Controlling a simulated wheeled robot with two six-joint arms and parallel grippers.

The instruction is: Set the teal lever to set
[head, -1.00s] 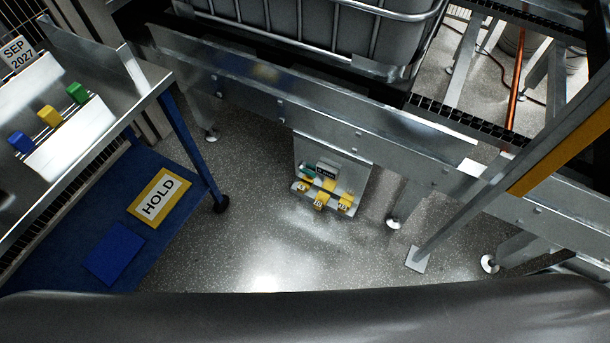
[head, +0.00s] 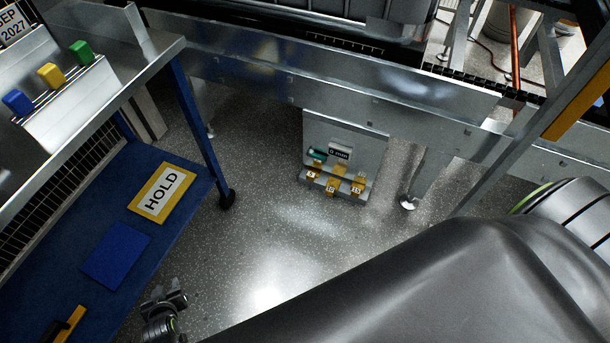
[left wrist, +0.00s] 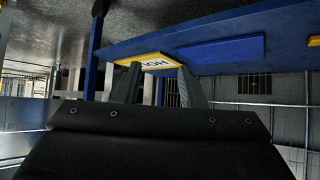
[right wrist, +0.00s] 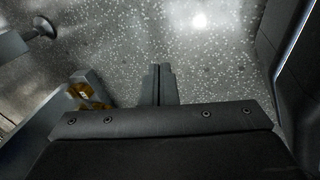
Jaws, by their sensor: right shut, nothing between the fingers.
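The teal lever (head: 317,154) is a small teal piece at the left of a grey panel (head: 372,150) mounted low on the metal frame. A small dark label plate (head: 340,152) sits beside it; its text is too small to read. My left gripper (head: 172,298) is at the lower left of the head view, far from the panel; the left wrist view shows its fingers (left wrist: 157,80) apart with nothing held. My right gripper (right wrist: 160,72) shows only in the right wrist view, fingers together and empty, to the right of the panel's yellow blocks (right wrist: 86,92). The lever is not clear there.
Several yellow numbered blocks (head: 336,181) sit along the panel's lower ledge. A blue bench shelf (head: 185,222) at left holds a HOLD sign (head: 162,192) and a blue plate (head: 115,255). A metal rail (head: 330,75) runs above the panel. The floor (head: 265,240) before it is clear.

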